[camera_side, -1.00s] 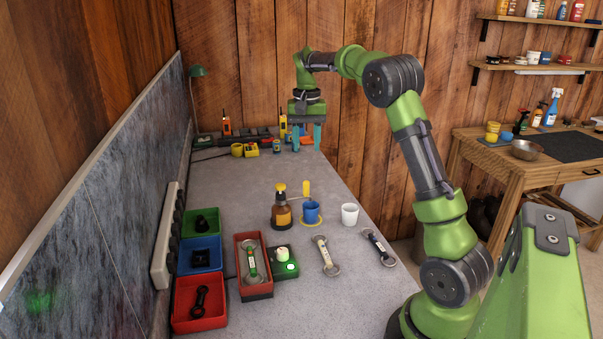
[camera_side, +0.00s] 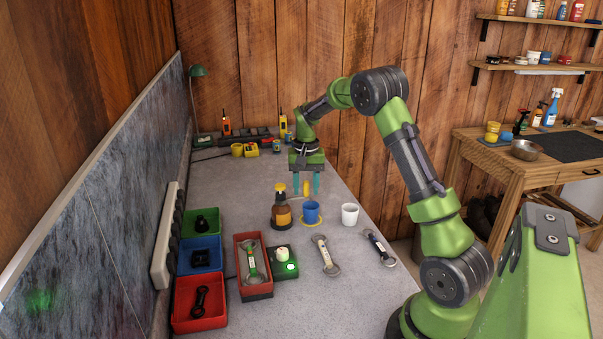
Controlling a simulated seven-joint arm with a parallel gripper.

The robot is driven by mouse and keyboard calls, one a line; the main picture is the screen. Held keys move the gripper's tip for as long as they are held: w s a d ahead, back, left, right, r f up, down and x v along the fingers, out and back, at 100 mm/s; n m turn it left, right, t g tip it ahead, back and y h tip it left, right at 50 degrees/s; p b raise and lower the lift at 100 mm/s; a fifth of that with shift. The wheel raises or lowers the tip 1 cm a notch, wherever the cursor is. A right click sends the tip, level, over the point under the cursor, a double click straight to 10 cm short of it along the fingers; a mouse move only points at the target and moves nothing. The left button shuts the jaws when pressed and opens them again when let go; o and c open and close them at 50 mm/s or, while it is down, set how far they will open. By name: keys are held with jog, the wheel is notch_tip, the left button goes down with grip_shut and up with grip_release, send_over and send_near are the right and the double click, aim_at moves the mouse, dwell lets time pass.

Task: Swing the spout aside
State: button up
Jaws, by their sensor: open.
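A brown pump bottle (camera_side: 281,214) with a yellow top stands upright on the grey bench. Its yellow spout (camera_side: 306,188) reaches to the right, over a blue cup (camera_side: 311,213) that stands on a yellow ring (camera_side: 319,222). My gripper (camera_side: 306,188) is open and points down, one teal finger on each side of the spout's end. Contact between the fingers and the spout cannot be told. The left finger covers part of the spout's arm.
A white cup (camera_side: 349,214) stands right of the blue cup. Wrenches (camera_side: 326,255), a green block (camera_side: 284,264) and a red tray (camera_side: 254,291) lie nearer the camera. Coloured bins (camera_side: 183,324) line the left.

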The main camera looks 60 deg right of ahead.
jog(key=shift+c, duration=0.3)
grip_shut()
jog(key=shift+r, duration=0.1)
jog(key=a+m, duration=1)
jog(key=m, duration=0.8)
jog(key=shift+a, duration=0.15)
dwell(0.7)
jog(key=shift+o, duration=0.3)
grip_release()
